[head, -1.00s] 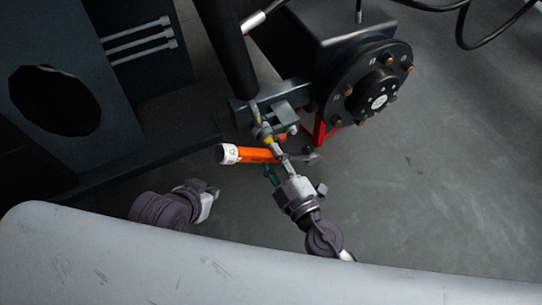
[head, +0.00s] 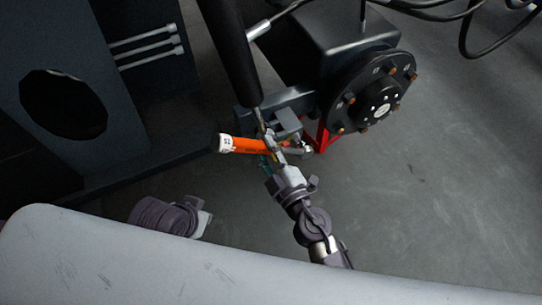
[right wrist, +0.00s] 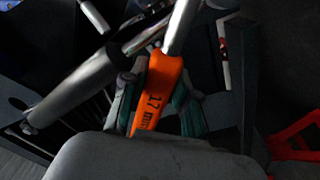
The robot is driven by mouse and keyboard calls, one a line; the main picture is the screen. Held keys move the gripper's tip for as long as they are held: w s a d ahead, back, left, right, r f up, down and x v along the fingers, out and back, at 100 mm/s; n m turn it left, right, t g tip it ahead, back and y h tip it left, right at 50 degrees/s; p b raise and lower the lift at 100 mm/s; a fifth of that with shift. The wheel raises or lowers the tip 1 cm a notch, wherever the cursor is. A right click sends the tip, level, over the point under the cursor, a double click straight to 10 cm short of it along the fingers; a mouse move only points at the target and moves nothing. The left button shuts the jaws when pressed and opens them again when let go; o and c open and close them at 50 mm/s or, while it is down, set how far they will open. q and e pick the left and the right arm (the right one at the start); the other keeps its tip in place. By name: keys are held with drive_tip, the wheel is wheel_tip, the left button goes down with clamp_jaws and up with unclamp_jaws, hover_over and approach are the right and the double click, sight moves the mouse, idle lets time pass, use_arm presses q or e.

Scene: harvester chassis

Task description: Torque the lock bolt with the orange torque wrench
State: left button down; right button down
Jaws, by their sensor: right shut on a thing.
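The orange torque wrench (head: 250,146) lies across my right gripper (head: 277,155), its white-banded end to the left and its metal head to the right, by the red stand. My right gripper is shut on the orange part. In the right wrist view, green-padded fingers flank the orange wrench (right wrist: 159,92), which is marked "17 mm". The wrench is just below the grey bracket (head: 286,121) at the lower end of the black cylinder. I cannot make out the lock bolt clearly, or whether the wrench touches it. My left gripper (head: 202,218) is low at the left, partly hidden, its fingers unclear.
A black wheel hub (head: 376,93) with several brass-coloured bolts is right of the bracket. A red stand (head: 322,136) is below it. The black cylinder (head: 229,52) comes down from above. A dark panel (head: 65,75) with a round hole is at left. Open floor lies right.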

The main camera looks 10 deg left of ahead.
drive_tip(key=shift+r, duration=0.1)
use_arm(q)
drive_tip(key=shift+s, duration=0.2)
drive_tip(key=shift+s+a+g, duration=0.1)
drive_tip(key=shift+s+g, duration=0.1)
drive_tip(key=shift+g, duration=0.1)
drive_tip(key=shift+s, duration=0.15)
idle(0.8)
use_arm(e)
drive_tip(key=shift+w+a, duration=0.1)
drive_tip(key=shift+w, duration=0.05)
use_arm(q)
drive_tip(key=shift+s+a, duration=0.1)
drive_tip(key=shift+s, duration=0.05)
use_arm(e)
drive_tip(key=shift+w+a, duration=0.4)
drive_tip(key=shift+w, duration=0.2)
drive_tip(key=shift+w+a, duration=0.15)
drive_tip(key=shift+r, duration=0.1)
